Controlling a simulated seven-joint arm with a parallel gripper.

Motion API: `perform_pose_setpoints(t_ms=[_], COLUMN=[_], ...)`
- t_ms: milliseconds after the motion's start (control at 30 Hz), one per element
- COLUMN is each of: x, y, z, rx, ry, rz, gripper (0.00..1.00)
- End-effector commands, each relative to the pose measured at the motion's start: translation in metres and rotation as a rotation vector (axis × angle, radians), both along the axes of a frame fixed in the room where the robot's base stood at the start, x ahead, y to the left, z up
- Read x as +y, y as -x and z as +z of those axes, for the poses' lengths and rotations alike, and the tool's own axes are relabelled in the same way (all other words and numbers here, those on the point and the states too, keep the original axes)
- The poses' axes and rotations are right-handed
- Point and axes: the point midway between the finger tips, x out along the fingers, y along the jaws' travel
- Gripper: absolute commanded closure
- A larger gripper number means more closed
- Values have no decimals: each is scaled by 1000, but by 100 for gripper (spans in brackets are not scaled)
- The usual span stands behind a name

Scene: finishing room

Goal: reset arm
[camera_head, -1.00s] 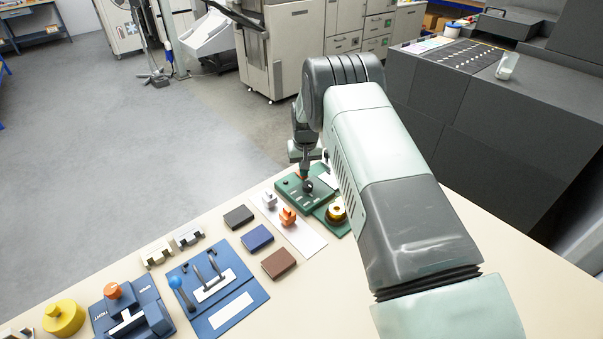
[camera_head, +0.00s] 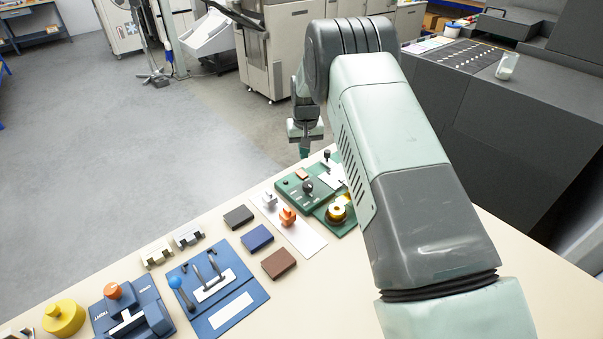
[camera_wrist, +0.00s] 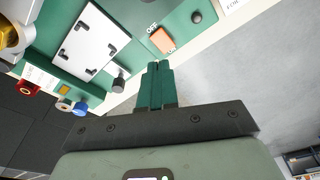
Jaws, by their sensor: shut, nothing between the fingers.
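My gripper (camera_head: 304,150) hangs past the far edge of the cream table, above the floor, just behind the green panels. In the wrist view its green fingers (camera_wrist: 157,85) are together with nothing between them. A green panel (camera_head: 292,191) with a black ball knob (camera_head: 307,186) stands at the table's far edge. In the wrist view a green panel carries an orange rocker switch (camera_wrist: 162,39) marked "OFF", a white plate (camera_wrist: 89,41) and a dark cylindrical knob (camera_wrist: 119,80). My arm hides part of the panels in the head view.
A dark machine (camera_head: 510,120) stands to the right. Open floor (camera_head: 130,140) lies to the left.

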Motion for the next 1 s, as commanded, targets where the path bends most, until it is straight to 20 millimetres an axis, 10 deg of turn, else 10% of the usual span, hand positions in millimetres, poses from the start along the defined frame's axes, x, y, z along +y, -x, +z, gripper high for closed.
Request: perform_pose_setpoints(t_ms=[533, 767, 1000], x=[-3, -33, -74], y=[0, 24, 96], z=[17, 130, 249], rx=[-10, -63, -127], ry=[-2, -18, -34], rz=[-5, -43, -89], gripper=[100, 100, 100])
